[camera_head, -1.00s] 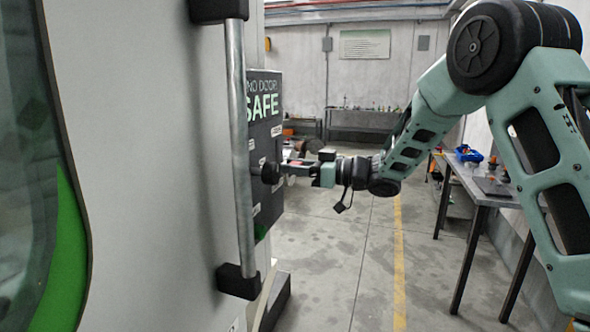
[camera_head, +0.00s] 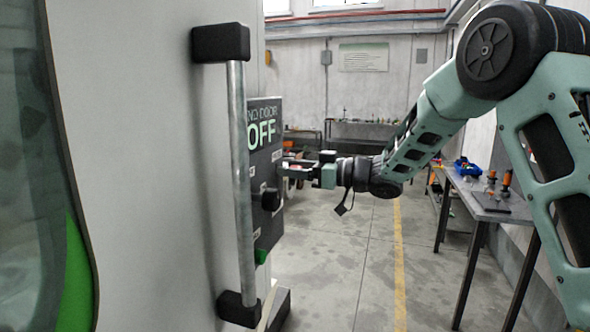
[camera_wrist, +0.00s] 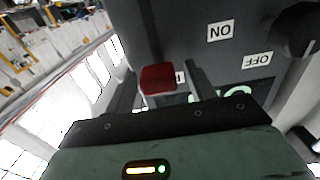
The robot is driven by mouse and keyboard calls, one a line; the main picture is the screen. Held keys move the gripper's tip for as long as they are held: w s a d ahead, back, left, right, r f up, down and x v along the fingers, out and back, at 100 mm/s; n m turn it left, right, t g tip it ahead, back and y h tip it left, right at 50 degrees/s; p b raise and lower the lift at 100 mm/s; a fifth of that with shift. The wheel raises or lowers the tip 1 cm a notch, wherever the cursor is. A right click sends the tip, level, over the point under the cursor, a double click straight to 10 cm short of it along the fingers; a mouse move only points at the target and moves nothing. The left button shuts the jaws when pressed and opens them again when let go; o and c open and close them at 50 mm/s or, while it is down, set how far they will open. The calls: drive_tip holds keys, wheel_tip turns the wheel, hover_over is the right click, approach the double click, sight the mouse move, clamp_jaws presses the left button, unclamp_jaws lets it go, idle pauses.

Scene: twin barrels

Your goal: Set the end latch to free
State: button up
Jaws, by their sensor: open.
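A dark control panel (camera_head: 262,222) is on the side of the grey machine, with large lettering that reads OFF under a partly cut line ending in DOOR. My gripper (camera_head: 287,168) is open at the panel's upper part, above a black knob (camera_head: 270,198). In the wrist view, a red block-like piece (camera_wrist: 157,78) shows between my open fingers (camera_wrist: 160,70); contact cannot be told. The black knob (camera_wrist: 298,30) is at the upper right, beside inverted labels that seem to read ON and OFF. I cannot tell which part is the end latch.
A green piece (camera_head: 261,256) is low on the panel. A workbench (camera_head: 470,197) with tools stands at right. The floor (camera_head: 345,260) between is clear.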

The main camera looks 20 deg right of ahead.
drive_tip(key=b+v, duration=0.5)
drive_tip(key=v, duration=1.2)
drive_tip(key=shift+s+d, duration=0.1)
drive_tip(key=w+a+f+m+t+h, duration=0.1)
drive_tip(key=w+a+f+m+h, duration=0.15)
drive_tip(key=a, duration=0.25)
drive_tip(key=w+a+f+m+t+h, duration=0.1)
drive_tip(key=a+t+h, duration=0.15)
drive_tip(key=a, duration=0.25)
drive_tip(key=s+a+f+m+g+h, duration=0.2)
drive_tip(key=s+a+f+g+h, duration=0.25)
drive_tip(key=s+a+f, duration=0.2)
drive_tip(key=s+a+f+g+h, duration=0.1)
drive_tip(key=s+f+g, duration=0.2)
drive_tip(key=s, duration=0.6)
drive_tip(key=s+a+f+n+g+h, duration=0.1)
drive_tip(key=s+f+g+h, duration=0.1)
drive_tip(key=s, duration=0.8)
drive_tip(key=s+a+f+n+g+h, duration=0.1)
drive_tip(key=s+f+g, duration=0.3)
drive_tip(key=s, duration=0.6)
drive_tip(key=shift+s+a+f+g, duration=0.3)
drive_tip(key=shift+a+f, duration=0.2)
drive_tip(key=shift+f, duration=0.15)
